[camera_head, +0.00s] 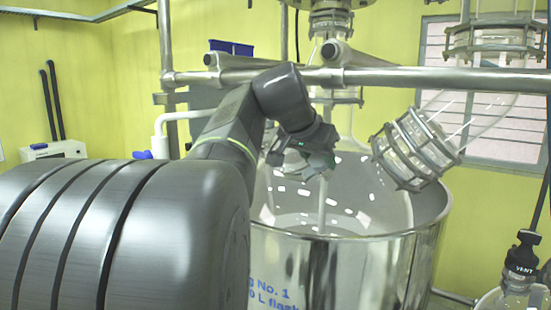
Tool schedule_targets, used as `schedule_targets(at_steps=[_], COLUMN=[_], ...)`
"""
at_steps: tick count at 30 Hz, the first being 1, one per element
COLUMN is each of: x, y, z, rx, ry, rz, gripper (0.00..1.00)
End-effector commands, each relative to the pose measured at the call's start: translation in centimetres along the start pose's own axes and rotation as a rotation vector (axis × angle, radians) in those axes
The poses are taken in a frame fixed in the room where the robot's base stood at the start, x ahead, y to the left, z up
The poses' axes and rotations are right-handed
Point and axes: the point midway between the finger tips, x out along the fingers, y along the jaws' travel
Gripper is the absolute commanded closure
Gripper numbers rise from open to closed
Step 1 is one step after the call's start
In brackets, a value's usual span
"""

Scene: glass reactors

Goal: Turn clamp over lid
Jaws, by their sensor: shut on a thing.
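My gripper (312,160) is at the end of my arm, over the left part of the open top of a big steel vessel (345,265). It points down and is shut on a small part, taken to be the clamp, which is mostly hidden by the jaws. The lid cannot be made out apart from the glass flask (362,195) inside the vessel. The flask's upper glass shows behind and beside my gripper.
A steel rail (430,77) crosses close above and behind my gripper. A tilted glass joint with a metal flange cage (413,150) stands to the right. A bottle with a black VENT cap (522,255) is at the lower right. My arm covers much of the left.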

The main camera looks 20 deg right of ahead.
Motion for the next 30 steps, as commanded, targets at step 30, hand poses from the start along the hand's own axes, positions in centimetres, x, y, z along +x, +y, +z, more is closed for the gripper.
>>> schedule_targets(at_steps=[30], x=[0.27], y=[0.09], z=[0.34], rx=[0.223], ry=[-0.008], rz=[-0.016], gripper=[0.81])
